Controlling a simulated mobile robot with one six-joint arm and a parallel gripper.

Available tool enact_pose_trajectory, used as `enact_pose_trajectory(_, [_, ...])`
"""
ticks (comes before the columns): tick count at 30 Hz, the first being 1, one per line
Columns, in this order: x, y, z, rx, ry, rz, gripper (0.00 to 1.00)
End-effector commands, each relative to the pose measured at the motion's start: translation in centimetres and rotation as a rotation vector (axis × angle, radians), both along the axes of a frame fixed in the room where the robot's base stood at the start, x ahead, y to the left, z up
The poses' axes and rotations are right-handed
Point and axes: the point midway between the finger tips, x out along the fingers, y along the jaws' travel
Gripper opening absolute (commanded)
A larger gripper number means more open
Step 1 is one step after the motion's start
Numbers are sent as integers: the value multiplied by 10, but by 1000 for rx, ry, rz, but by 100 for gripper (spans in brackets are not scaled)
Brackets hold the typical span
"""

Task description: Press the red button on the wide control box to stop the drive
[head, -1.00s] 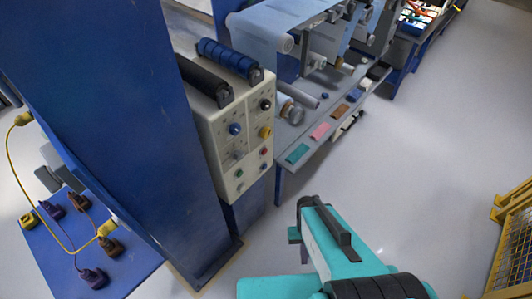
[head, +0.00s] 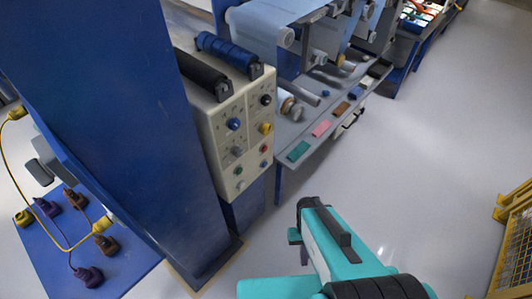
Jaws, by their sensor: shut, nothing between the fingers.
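The wide control box (head: 212,130) is cream-coloured, left of centre in the head view, beside a blue column. Its front panel faces right and towards me. The small red button (head: 265,149) is on the lower right of the panel, above a blue button (head: 264,165) and right of a green one (head: 239,171). Several larger knobs sit higher up, among them a blue knob (head: 234,124) and a yellow one (head: 266,128). My teal arm is at the lower centre, right of the box and apart from it in the picture. My gripper's fingers are not visible.
The blue column (head: 120,120) stands directly left of the box. A grey bench (head: 318,133) with coloured blocks and film rollers (head: 290,36) extends behind it. A yellow mesh cage (head: 515,240) is at the right edge. Open pale floor (head: 430,150) lies between.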

Motion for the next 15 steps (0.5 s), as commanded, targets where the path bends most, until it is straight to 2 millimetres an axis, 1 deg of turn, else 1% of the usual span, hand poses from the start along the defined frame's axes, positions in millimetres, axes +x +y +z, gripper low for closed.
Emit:
enact_pose_trajectory(1, [0, 0, -17, 0, 1, 1, 0])
enact_pose_trajectory(12, [-2, 0, -80, 3, 9, 6, 0])
enact_pose_trajectory(15, [-2, 0, -94, 4, 11, 8, 0])
